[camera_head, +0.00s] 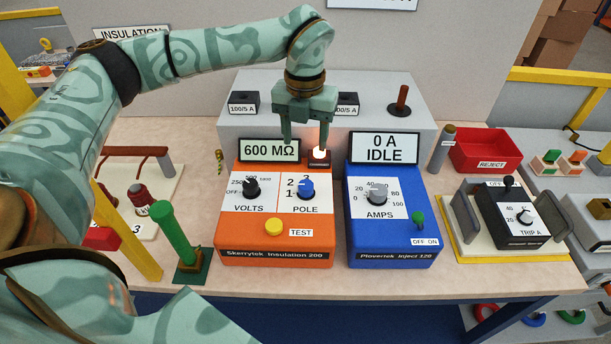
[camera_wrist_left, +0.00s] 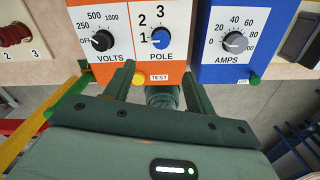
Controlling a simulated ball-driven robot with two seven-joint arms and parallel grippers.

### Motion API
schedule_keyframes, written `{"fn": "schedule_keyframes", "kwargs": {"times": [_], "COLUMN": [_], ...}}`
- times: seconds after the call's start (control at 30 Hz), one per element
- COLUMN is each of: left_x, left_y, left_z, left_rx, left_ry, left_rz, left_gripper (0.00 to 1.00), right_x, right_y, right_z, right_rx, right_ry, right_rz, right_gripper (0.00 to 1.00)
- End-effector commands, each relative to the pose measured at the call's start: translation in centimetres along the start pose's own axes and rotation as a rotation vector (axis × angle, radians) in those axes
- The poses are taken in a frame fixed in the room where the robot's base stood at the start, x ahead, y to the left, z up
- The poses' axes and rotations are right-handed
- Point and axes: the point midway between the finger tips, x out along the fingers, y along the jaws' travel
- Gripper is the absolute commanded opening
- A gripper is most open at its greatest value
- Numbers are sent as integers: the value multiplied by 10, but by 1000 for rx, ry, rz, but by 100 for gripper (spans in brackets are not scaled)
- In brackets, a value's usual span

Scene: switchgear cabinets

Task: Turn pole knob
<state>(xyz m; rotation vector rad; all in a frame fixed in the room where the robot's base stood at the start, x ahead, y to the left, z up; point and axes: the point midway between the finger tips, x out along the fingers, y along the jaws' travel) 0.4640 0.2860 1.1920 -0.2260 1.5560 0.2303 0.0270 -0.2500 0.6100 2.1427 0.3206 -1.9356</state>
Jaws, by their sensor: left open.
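The blue pole knob (camera_head: 305,189) sits on the white panel of the orange insulation tester (camera_head: 275,258), right of the black volts knob (camera_head: 251,188). Its scale reads 1, 2, 3. In the left wrist view the pole knob (camera_wrist_left: 151,41) has its pale mark toward the 1. My left gripper (camera_head: 305,143) is open and empty, in front of the tester's display and above the knob in the head view. In the wrist view my left gripper's fingers (camera_wrist_left: 160,85) point toward the panel, apart from the knob. My right gripper is not in view.
The display (camera_head: 269,149) reads 600 MΩ, and a lamp (camera_head: 320,153) glows beside it. A yellow test button (camera_head: 273,227) is below the knobs. The blue AMPS unit (camera_head: 392,252) stands close on the right. A green post (camera_head: 173,234) stands left of the tester.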

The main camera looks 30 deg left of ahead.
Motion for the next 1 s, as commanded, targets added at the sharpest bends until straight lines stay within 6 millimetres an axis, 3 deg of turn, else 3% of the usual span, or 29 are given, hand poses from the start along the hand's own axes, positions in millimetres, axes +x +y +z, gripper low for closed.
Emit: {"fn": "schedule_keyframes", "kwargs": {"times": [0.17, 0.3, 0.5, 0.7, 0.97, 1.0], "left_x": [49, 84, 119, 133, 134, 134], "left_y": [0, -1, -1, -1, -1, -1], "left_z": [-1, -1, 0, 0, 0, 0], "left_rx": [3, 2, 3, 3, 3, 3], "left_ry": [5, 5, 2, 0, 0, 0], "left_rz": [1, 0, -1, -2, -2, -2], "left_gripper": [55, 55, 55, 55, 55, 44], "right_x": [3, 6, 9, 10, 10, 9], "right_y": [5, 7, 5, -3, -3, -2], "right_z": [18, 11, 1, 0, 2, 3], "right_rx": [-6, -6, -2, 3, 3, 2], "right_ry": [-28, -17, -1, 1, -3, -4], "right_rz": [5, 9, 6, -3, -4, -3], "right_gripper": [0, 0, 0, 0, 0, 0]}}
